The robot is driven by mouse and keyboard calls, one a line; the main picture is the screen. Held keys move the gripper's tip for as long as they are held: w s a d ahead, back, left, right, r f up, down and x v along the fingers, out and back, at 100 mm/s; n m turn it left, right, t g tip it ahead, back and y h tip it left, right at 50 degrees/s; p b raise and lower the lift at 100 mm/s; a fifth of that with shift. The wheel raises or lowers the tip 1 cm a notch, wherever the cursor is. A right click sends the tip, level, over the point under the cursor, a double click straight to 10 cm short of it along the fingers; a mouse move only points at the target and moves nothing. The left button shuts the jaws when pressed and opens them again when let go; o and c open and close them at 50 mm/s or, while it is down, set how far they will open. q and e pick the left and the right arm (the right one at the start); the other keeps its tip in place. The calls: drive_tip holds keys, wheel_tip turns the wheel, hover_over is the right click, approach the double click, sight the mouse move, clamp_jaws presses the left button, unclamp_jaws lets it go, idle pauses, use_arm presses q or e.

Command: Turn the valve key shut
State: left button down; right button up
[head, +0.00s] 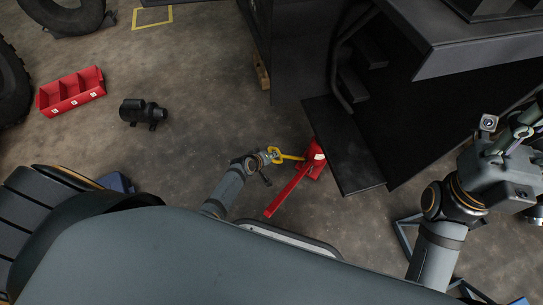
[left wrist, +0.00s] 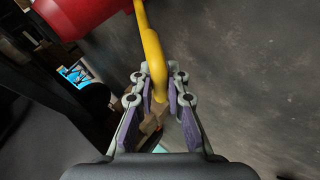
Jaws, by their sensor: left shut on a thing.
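The yellow valve key (head: 289,156) sticks out to the left from a red body (head: 316,153) on the floor beside the dark step. In the left wrist view the yellow key (left wrist: 152,50) bends down from a red rounded body (left wrist: 78,14) at the top left. My left gripper (head: 273,156) is at the key's free end. Its fingers (left wrist: 159,80) are on both sides of the yellow bar and are shut on it. My right arm is at the right of the head view; its fingers cannot be made out clearly.
A long red bar (head: 286,192) reaches down-left from the red body. The dark forklift step (head: 345,150) stands close on its right. A red bin (head: 71,91) and a black motor-like part (head: 143,112) lie at the left. The floor between is clear.

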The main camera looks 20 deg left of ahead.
use_arm(q)
drive_tip(key=c, duration=1.3)
unclamp_jaws()
drive_tip(key=shift+c, duration=0.2)
drive_tip(key=v, duration=1.2)
